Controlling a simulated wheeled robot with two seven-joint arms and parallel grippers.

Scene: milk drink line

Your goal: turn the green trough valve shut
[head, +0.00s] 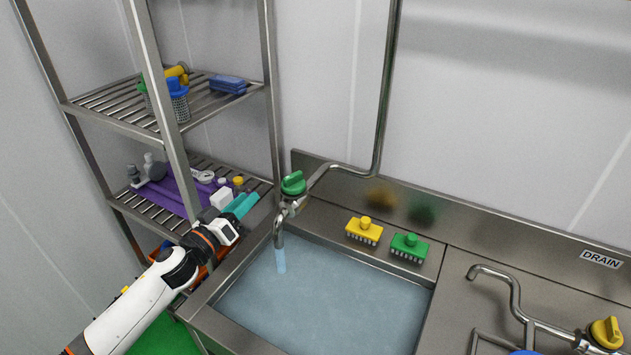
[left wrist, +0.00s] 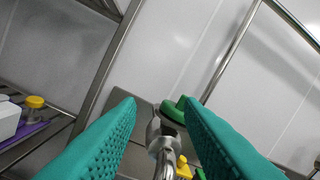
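The green trough valve (head: 293,184) is a green handle on top of the steel tap at the trough's back left corner. A stream of water (head: 281,261) runs from the tap's spout into the trough (head: 207,293), which holds water. My left gripper (head: 247,200) has teal fingers and is to the left of the valve, apart from it. In the left wrist view the fingers (left wrist: 159,101) are open with nothing held, and the green valve (left wrist: 174,110) shows beyond them, partly hidden by the right finger. My right gripper is not in view.
A wire-shelf rack (head: 168,128) stands close by on the left, with bottles and small items on a purple mat. A yellow brush (head: 364,231) and a green brush (head: 409,247) lie on the trough's back ledge. A yellow valve (head: 606,333) is at the far right.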

